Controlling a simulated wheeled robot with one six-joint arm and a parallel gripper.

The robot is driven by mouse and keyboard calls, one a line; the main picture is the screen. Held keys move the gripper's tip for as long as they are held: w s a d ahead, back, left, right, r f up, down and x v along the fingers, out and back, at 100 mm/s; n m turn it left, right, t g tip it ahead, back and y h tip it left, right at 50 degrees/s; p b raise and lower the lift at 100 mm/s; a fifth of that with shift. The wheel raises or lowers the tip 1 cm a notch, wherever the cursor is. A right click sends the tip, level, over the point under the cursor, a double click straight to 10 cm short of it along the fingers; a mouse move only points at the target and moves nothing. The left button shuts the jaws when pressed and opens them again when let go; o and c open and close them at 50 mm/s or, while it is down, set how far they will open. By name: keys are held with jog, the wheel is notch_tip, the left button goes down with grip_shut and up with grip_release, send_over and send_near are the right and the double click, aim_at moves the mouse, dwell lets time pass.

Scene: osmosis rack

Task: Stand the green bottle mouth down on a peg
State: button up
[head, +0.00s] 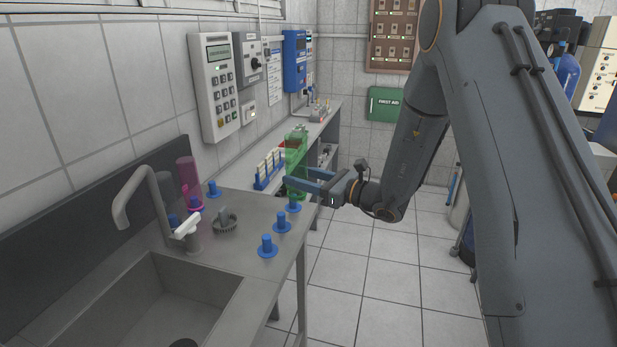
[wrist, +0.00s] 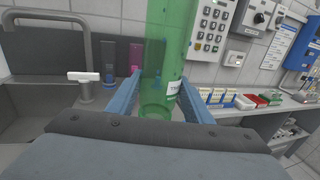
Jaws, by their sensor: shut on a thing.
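The see-through green bottle (head: 296,157) is held roughly upright in my gripper (head: 290,178), beyond the sink counter's far right corner in the head view. In the wrist view the bottle (wrist: 168,58) stands between the two blue fingers of my gripper (wrist: 160,85), with a white label on its right side. Its top is cut off there, and I cannot tell which end is the mouth. Blue pegs on round bases stand on the counter: a near peg (head: 267,246), a middle peg (head: 281,222), a corner peg (head: 294,204) and a back peg (head: 213,188).
A magenta bottle (head: 188,178) stands at the back by the wall, near the tap (head: 150,195). A sink (head: 165,300) takes up the front of the counter. A dark grey round item (head: 225,222) sits between the pegs. A blue rack (head: 268,172) stands on the bench behind.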

aim_at(289, 193)
jog(key=shift+w+a+f+b, duration=0.3)
jog(key=shift+a+f+b, duration=0.3)
jog(key=shift+a+f, duration=0.25)
jog(key=shift+w+a+f+b, duration=0.35)
jog(key=shift+a+f+b, duration=0.3)
jog(key=shift+a, duration=0.25)
jog(key=shift+w+a+f+b, duration=0.3)
jog(key=shift+a+f+b, duration=0.2)
jog(key=shift+a+f, duration=0.4)
jog(key=shift+r, duration=0.1)
jog(key=shift+s+d+f, duration=0.15)
jog(key=shift+f, duration=0.05)
jog(key=shift+f, duration=0.15)
jog(key=shift+f+b, duration=0.15)
jog(key=shift+b, duration=0.25)
jog(key=shift+f, duration=0.15)
jog(key=shift+f+b, duration=0.6)
jog(key=shift+f, duration=0.15)
jog(key=shift+f, duration=0.15)
